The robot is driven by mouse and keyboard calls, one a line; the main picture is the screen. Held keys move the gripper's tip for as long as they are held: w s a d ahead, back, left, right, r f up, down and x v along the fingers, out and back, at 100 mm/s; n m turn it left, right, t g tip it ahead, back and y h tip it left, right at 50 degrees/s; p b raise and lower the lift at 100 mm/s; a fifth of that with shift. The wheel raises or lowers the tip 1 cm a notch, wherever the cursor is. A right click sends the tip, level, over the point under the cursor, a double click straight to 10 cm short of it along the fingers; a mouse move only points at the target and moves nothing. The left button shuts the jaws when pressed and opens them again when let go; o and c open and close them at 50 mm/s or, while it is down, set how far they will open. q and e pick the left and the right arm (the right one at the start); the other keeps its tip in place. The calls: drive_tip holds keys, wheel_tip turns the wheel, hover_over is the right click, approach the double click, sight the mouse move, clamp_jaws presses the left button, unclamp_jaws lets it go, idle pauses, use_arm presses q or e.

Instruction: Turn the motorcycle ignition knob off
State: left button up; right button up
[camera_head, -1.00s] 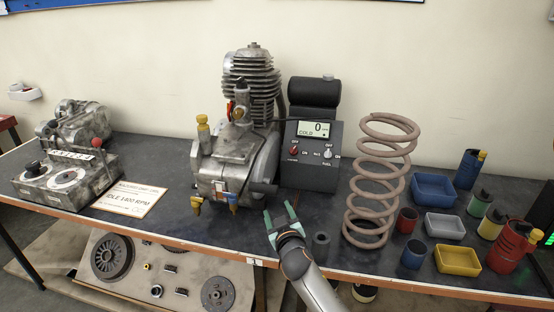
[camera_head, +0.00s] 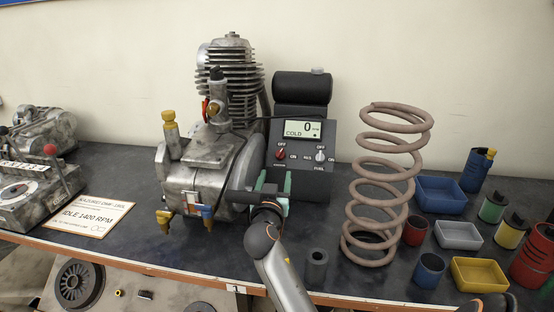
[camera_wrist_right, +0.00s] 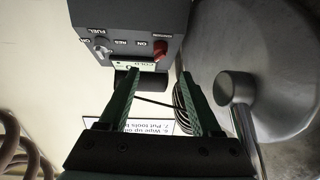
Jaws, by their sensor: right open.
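The red ignition knob (camera_head: 281,154) is on the front of the dark control box (camera_head: 318,187), below its display reading 0 and COLD. OFF and ON marks stand around it; its exact setting is too small to tell. The knob also shows in the right wrist view (camera_wrist_right: 160,50), beyond the fingertips. My right gripper (camera_head: 273,182) is open and empty, with green fingers pointing at the box just below the red knob. In the right wrist view its fingers (camera_wrist_right: 160,75) are apart, with nothing between them. My left gripper is out of view.
A pale fuel knob (camera_head: 320,156) sits right of the red one. The metal engine (camera_head: 205,178) stands close on the left, its lever beside my gripper. A large coil spring (camera_head: 385,190) stands right. A dark cylinder (camera_head: 316,266) stands near the table's front edge.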

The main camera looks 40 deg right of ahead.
sight(280, 156)
drive_tip(key=x, duration=1.1)
drive_tip(key=shift+a, duration=0.1)
drive_tip(key=shift+c, duration=0.2)
clamp_jaws()
